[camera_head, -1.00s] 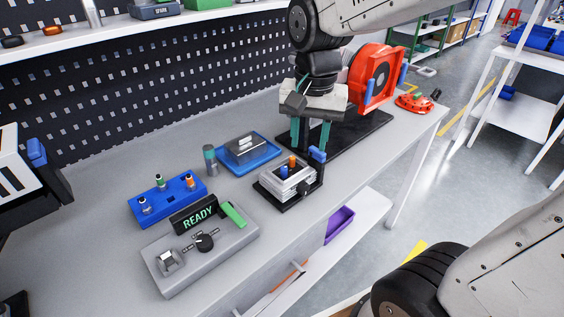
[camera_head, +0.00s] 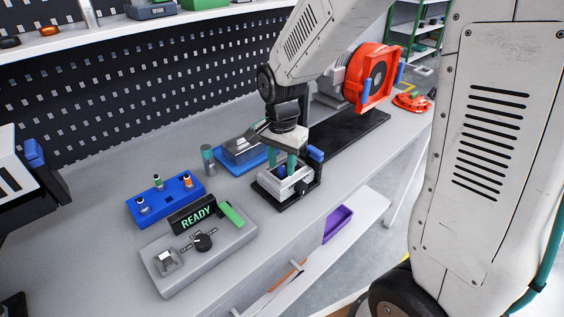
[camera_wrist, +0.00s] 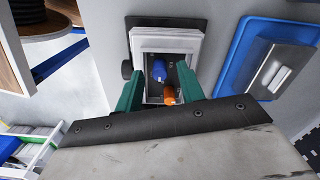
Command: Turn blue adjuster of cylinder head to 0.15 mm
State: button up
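The cylinder head (camera_head: 272,188) is a grey-white block on a black base, near the front edge of the bench. The wrist view shows it as a square housing (camera_wrist: 187,41) with a dark recess. The blue one also shows in the head view (camera_head: 281,171). My gripper (camera_wrist: 160,83) is open above the block, its two green fingers on either side of the adjusters. It looks empty. The head view shows the gripper (camera_head: 284,160) low over the block. No mm reading shows.
A grey control box (camera_head: 215,250) with a READY display (camera_head: 196,218) stands at front left. A blue block with several pegs (camera_head: 150,207), a grey-green cylinder (camera_head: 208,160) and a blue tray (camera_head: 231,168) lie nearby. A red-orange fixture (camera_head: 359,77) stands behind.

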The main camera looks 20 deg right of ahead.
jog(key=shift+f, duration=0.2)
grip_shut()
